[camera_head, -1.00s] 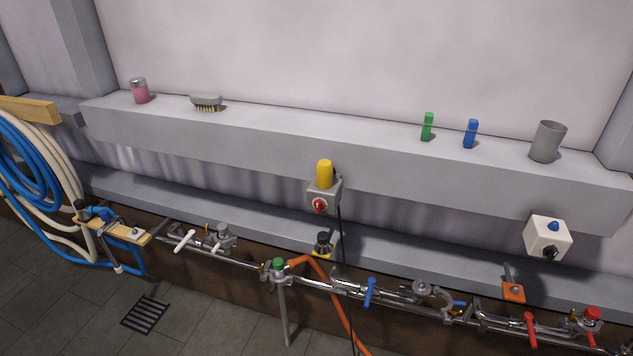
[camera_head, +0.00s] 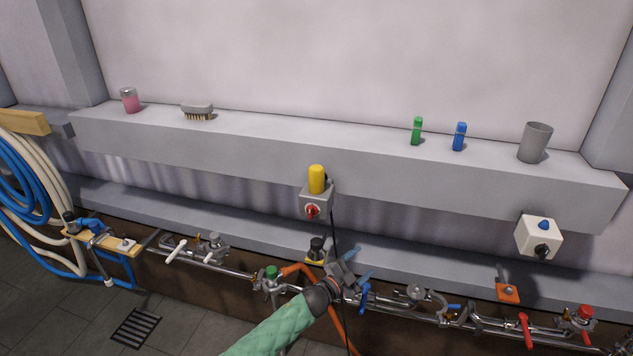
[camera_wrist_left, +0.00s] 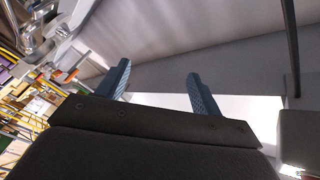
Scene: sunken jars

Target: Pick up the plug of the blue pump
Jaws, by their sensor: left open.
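A yellow plug-like piece (camera_head: 316,179) stands upright on a grey switch box (camera_head: 316,200) with a red knob, on the front of the ledge. A black cable (camera_head: 333,235) hangs down beside it. I cannot tell whether this is the blue pump's plug. A blue device (camera_head: 88,225), possibly the pump, is on a wooden board at far left. My left gripper (camera_head: 362,272) is open and empty, below and right of the switch box, over the pipes. In the left wrist view its blue fingers (camera_wrist_left: 158,82) are apart with nothing between them. My right gripper is out of view.
The ledge (camera_head: 300,138) holds a pink jar (camera_head: 131,101), a brush (camera_head: 197,111), green (camera_head: 416,131) and blue (camera_head: 459,137) blocks, and a grey cup (camera_head: 534,142). A white control box (camera_head: 538,236) is at right. Pipes and valves (camera_head: 200,251) line the lower wall.

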